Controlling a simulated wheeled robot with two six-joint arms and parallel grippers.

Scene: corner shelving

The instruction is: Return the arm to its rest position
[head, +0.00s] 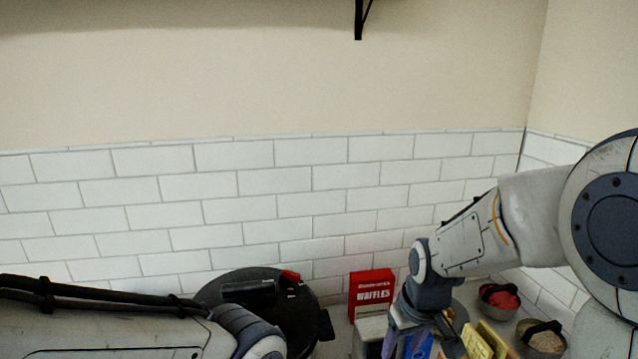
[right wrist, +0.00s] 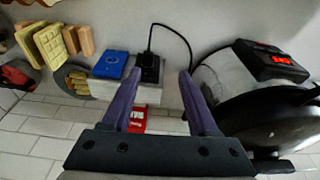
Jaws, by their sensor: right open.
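My right arm (head: 470,238) comes in from the right in the head view and reaches down over the counter. My right gripper (head: 421,346) is low there, in front of the red waffles box (head: 370,292). In the right wrist view the gripper's two purple fingers (right wrist: 169,78) stand apart with nothing held between them. The red box (right wrist: 138,118) shows partly behind the left finger there. My left arm (head: 110,325) crosses the lower left of the head view; its gripper is outside the frame.
A black round cooker (head: 313,325) stands left of the waffles box. Yellow packages (head: 485,340), a bowl with red contents (head: 499,298) and a bowl with beige contents (head: 541,337) lie to the right. A blue item (right wrist: 110,64) and black cable (right wrist: 172,29) show near the fingers.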

